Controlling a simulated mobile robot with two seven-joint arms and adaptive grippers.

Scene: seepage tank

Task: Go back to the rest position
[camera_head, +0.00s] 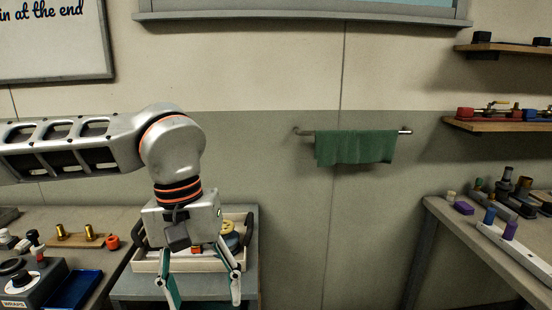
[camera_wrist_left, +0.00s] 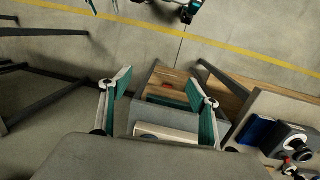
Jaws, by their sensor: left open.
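My left gripper (camera_head: 205,290) hangs down from my left arm in the head view, its fingers spread and nothing between them. It is in front of a light tray (camera_head: 150,262) on a small grey table (camera_head: 190,290). In the left wrist view the two teal-padded fingers of the left gripper (camera_wrist_left: 160,100) are apart. The tray (camera_wrist_left: 165,133) shows low between them in that view. The gripper and wrist hide part of the tray and its contents in the head view. My right gripper is not seen in the head view.
A left bench holds a blue bin (camera_head: 75,287), a dark device (camera_head: 28,280) and a wooden block with brass fittings (camera_head: 80,240). A green towel (camera_head: 355,148) hangs on a wall rail. A right bench (camera_head: 470,235) carries several small parts. The floor between is clear.

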